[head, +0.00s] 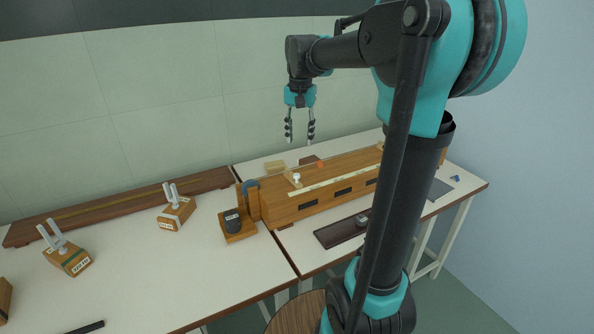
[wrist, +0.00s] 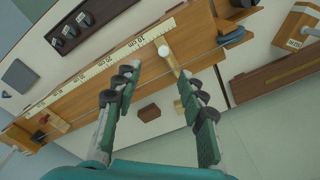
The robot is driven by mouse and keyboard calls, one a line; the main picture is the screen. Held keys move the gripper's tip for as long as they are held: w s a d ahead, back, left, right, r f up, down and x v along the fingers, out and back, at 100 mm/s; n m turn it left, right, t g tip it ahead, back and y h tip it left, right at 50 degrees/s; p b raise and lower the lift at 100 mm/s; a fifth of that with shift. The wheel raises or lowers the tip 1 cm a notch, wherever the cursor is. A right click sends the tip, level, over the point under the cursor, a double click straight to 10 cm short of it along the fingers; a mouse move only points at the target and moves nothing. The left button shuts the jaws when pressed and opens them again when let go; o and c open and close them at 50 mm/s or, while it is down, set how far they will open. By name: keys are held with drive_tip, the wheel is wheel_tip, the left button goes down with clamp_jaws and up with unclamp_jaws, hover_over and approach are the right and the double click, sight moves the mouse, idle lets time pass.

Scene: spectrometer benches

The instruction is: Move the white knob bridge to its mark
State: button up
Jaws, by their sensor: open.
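The white knob bridge (head: 292,180) sits across the top of a long wooden bench box, near its left end in the head view. In the wrist view its white knob (wrist: 163,50) shows beyond and between my fingertips, with its wooden bar (wrist: 172,63) running toward the right finger. My gripper (head: 300,141) is open and empty, hanging fingers down above the bench box. In the wrist view my gripper (wrist: 159,72) has its fingers spread wide. A pale scale strip (wrist: 112,58) with cm figures runs along the box. I cannot make out a mark for the bridge.
A red knob (head: 320,164) stands farther along the box. A dark cylinder on a wooden base (head: 233,224) stands at its left end. Labelled wooden blocks with prongs (head: 176,212) stand on the left table. A dark tray (head: 338,232) lies in front. A small brown block (wrist: 149,112) lies behind the box.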

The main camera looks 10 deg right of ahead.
sight(296, 174)
drive_tip(key=shift+m, duration=0.3)
drive_tip(key=f, duration=0.4)
drive_tip(key=w+f, duration=0.1)
drive_tip(key=f, duration=0.4)
drive_tip(key=w+f, duration=0.1)
drive_tip(key=f, duration=0.4)
drive_tip(key=shift+a+f, duration=0.2)
drive_tip(key=shift+a, duration=0.05)
clamp_jaws()
